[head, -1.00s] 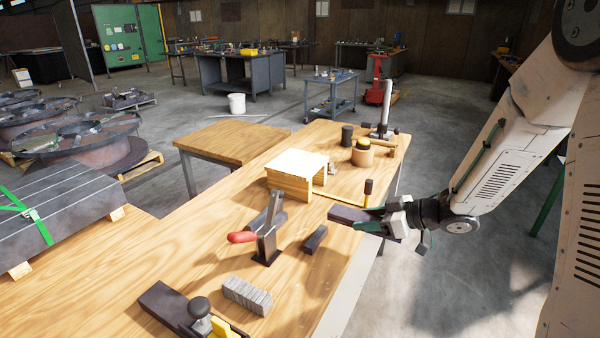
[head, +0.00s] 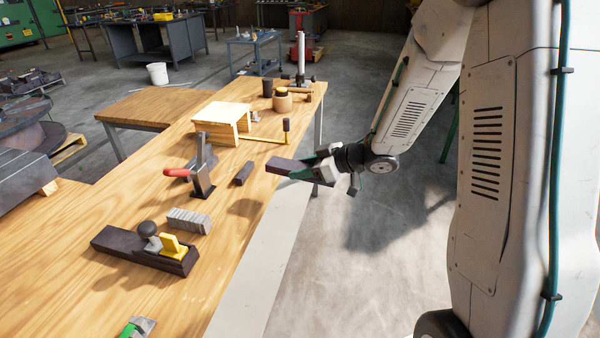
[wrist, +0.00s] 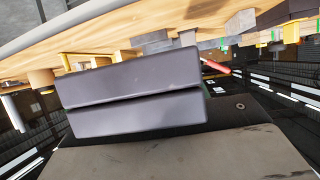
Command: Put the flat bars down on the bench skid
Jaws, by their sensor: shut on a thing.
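My gripper (head: 308,174) is shut on the flat bars (head: 284,165), which are dark grey and stick out to the left over the bench's right edge. In the wrist view the flat bars (wrist: 135,82) show as two thick grey lengths, one beside the other with a dark line between. The bench skid looks to be the small pale wooden stand (head: 222,112) on the bench, up and left of my gripper. Its top looks bare. The bars are apart from it.
On the wooden bench (head: 120,215) stand a red-handled clamp (head: 198,172), a dark block (head: 243,173), grey pieces (head: 188,221), a hand plane (head: 145,250), a yellow-handled hammer (head: 268,138) and a brown pot (head: 282,101). Clear floor lies to the right.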

